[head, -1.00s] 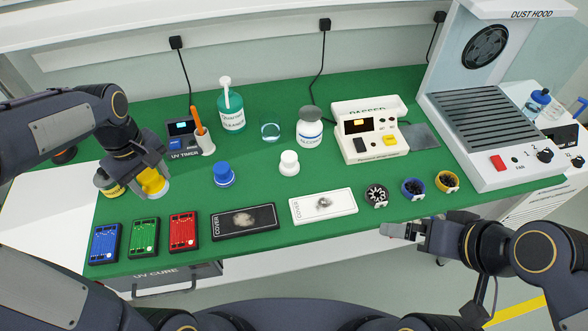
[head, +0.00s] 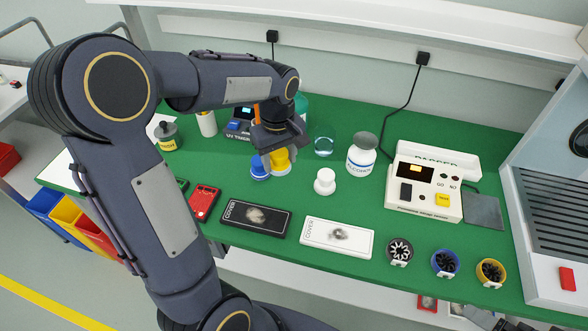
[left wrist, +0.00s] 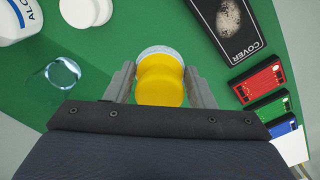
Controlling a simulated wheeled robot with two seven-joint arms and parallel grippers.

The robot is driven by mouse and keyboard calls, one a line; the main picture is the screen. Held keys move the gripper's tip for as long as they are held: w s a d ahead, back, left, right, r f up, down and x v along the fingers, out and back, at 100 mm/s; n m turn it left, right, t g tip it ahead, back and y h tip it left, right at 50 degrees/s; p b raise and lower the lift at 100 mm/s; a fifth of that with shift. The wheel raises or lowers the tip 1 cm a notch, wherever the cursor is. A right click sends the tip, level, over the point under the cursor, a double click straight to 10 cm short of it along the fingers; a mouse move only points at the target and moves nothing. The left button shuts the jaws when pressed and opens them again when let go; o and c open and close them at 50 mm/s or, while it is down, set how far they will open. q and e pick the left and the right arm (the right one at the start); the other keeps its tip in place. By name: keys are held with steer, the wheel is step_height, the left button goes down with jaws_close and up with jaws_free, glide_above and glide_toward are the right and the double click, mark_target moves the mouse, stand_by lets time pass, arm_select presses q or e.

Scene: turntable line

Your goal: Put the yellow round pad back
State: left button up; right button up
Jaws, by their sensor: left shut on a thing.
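The yellow round pad (head: 280,161) is between the fingers of my left gripper (head: 279,158), which is shut on it. In the left wrist view the yellow pad (left wrist: 160,82) sits between the two grey fingers, with a pale disc edge showing just beyond it. The blue round pad (head: 259,169) stands on the green bench close on its left in the head view. The white round pad (head: 325,182) stands to its right and shows in the left wrist view (left wrist: 86,10). Whether the yellow pad touches the bench is unclear.
Behind are a glass dish (head: 323,147), an alcohol bottle (head: 361,155) and the UV timer (head: 240,124). In front lie a black cover (head: 245,228), a white cover (head: 350,248) and a red case (head: 205,200). Green bench is clear around the white pad.

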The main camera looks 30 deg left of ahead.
arm_select(q)
glide_above(292, 181)
step_height(292, 181, down, 5)
steer(key=shift+f, duration=1.65)
steer(key=shift+f, duration=0.15)
steer(key=o, duration=0.9)
steer(key=shift+o, duration=0.2)
